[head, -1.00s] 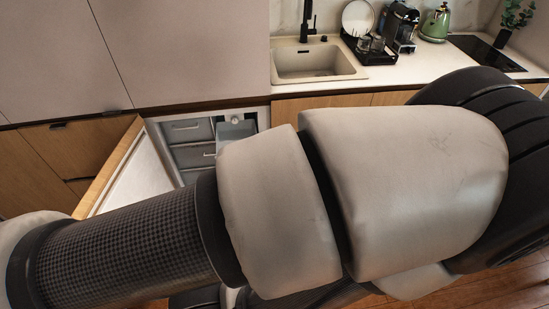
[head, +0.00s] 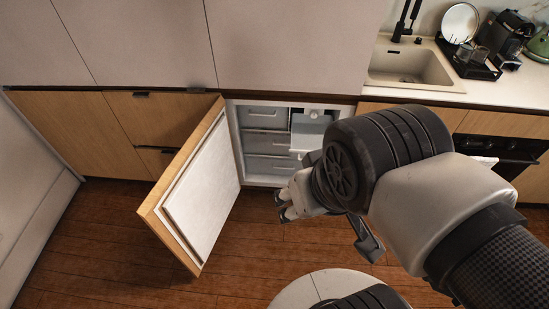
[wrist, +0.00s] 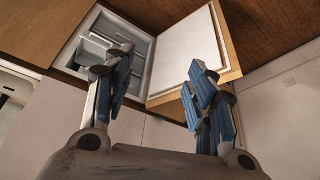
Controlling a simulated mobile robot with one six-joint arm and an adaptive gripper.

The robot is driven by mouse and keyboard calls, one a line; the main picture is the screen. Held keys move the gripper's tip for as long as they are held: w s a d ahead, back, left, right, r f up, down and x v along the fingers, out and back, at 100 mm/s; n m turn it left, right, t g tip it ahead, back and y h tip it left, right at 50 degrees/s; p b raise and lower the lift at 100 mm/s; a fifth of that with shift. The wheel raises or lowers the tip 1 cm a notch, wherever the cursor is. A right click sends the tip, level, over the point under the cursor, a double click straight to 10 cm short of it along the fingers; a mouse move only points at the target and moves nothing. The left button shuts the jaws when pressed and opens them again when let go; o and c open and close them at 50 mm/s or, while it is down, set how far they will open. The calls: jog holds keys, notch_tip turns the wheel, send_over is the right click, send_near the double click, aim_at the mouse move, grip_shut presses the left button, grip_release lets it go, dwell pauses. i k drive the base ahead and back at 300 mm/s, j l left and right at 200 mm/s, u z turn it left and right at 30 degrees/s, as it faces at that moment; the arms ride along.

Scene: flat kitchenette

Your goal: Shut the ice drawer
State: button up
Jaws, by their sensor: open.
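The open freezer compartment (head: 235,140) sits under the counter in the head view. The grey ice drawer (head: 309,133) at its upper right stands out in front of the other drawer fronts. My arm hides part of the space below it. My gripper (head: 285,205) is in front of the freezer, lower than the ice drawer and apart from it. In the wrist view its two blue-padded fingers (wrist: 160,85) are spread, with nothing between them. The freezer interior (wrist: 88,42) shows tilted behind the left finger there.
The freezer door (head: 203,190) stands wide open to the left, its white inner side facing the opening. Several closed drawers (head: 266,143) fill the freezer's left side. A sink (head: 405,65) is above right. Wooden floor (head: 120,235) is clear at lower left.

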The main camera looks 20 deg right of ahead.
aim_at(307, 133)
jog(key=z, duration=0.75)
jog(key=i+j, duration=0.35)
jog(key=j, duration=0.3)
jog(key=i+j+z, duration=0.1)
jog(key=i+j, duration=0.1)
jog(key=j, duration=0.1)
